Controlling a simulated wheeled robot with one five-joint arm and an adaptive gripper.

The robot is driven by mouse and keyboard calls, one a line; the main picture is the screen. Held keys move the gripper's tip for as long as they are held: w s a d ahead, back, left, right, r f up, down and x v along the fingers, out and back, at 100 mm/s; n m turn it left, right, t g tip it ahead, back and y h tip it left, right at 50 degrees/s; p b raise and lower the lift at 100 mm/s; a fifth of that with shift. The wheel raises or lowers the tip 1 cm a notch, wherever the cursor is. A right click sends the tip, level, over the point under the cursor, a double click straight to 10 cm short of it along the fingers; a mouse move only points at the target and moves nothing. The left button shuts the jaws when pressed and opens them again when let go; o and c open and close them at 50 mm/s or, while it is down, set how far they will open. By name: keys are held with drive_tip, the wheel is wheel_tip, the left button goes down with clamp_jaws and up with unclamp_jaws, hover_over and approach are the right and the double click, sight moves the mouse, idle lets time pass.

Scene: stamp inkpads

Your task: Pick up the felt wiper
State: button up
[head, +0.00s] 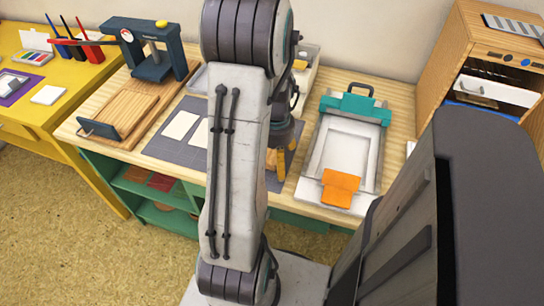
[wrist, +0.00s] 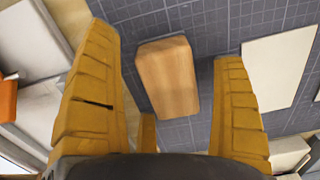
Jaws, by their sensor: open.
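A light-brown wooden block (wrist: 170,78), which looks like the felt wiper, lies on the grey gridded mat (wrist: 205,18) in the wrist view. In the head view my gripper (head: 281,160) is low over the mat (head: 200,107), partly behind my arm, and the block cannot be made out clearly there.
A white card (wrist: 278,65) lies right of the block in the wrist view. In the head view, a white printing frame with a teal clamp (head: 350,106) and an orange piece (head: 340,187) stands right. A wooden board with a press (head: 130,103) stands left.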

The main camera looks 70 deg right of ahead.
drive_tip(key=c, duration=1.3)
drive_tip(key=shift+r, duration=0.1)
drive_tip(key=shift+d+r, duration=0.1)
drive_tip(key=shift+r, duration=0.35)
wheel_tip(320, 180, up, 4)
drive_tip(key=shift+s+f+p, duration=0.15)
drive_tip(key=shift+p, duration=0.4)
drive_tip(key=s+d+r, duration=0.2)
drive_tip(key=s+r, duration=0.1)
drive_tip(key=s, duration=0.2)
drive_tip(key=s+d+r+p, duration=0.1)
drive_tip(key=s+d+r, duration=0.1)
drive_tip(key=s, duration=0.3)
drive_tip(key=shift+s+r, duration=0.35)
drive_tip(key=shift+r, duration=0.3)
